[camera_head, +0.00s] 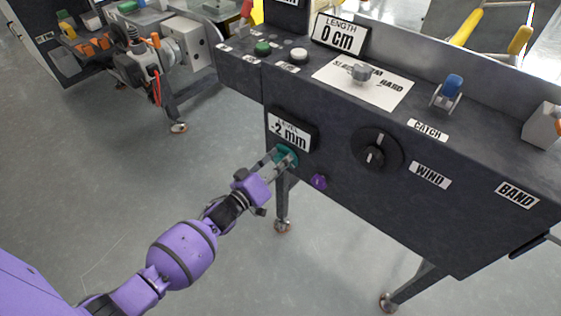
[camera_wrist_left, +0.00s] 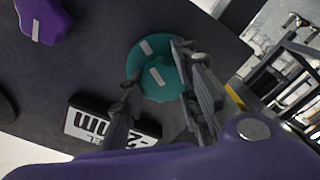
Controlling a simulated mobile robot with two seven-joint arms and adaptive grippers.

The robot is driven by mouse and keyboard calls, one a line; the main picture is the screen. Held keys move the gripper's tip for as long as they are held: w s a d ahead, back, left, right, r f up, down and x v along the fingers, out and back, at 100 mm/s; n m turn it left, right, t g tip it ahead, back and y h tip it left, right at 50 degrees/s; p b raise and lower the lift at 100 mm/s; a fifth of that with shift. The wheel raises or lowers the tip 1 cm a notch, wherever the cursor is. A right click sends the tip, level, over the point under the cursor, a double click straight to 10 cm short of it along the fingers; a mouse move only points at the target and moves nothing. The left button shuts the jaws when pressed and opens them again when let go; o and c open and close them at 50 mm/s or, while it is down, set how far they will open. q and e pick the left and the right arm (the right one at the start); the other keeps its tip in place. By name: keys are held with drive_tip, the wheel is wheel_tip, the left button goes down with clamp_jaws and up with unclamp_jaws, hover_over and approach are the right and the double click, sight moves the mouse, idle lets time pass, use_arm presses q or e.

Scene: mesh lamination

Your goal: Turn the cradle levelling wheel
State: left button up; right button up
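The teal levelling wheel (camera_head: 288,154) is on the front panel of the dark machine, just below a display (camera_head: 290,132) that reads "-2 mm". My left gripper (camera_head: 279,158) is at the wheel. In the left wrist view, the teal wheel (camera_wrist_left: 150,50) with white marks lies between the spread fingers (camera_wrist_left: 157,64), which overlap its edges. I cannot tell whether the fingers press on it. The display (camera_wrist_left: 100,130) also shows there, upside down. My right gripper is not in view.
A purple knob (camera_head: 319,181) sits right of the wheel, with a black WIND dial (camera_head: 376,150) farther right. The machine top has a grey knob (camera_head: 361,74), buttons (camera_head: 299,55) and a blue-handled catch (camera_head: 450,90). Open floor (camera_head: 90,190) lies to the left.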

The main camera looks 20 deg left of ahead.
use_arm(q)
drive_tip(key=shift+d+r, duration=0.1)
drive_tip(key=c, duration=0.4)
drive_tip(key=shift+o, duration=0.2)
drive_tip(key=shift+d+r, duration=0.1)
drive_tip(key=shift+m, duration=0.3)
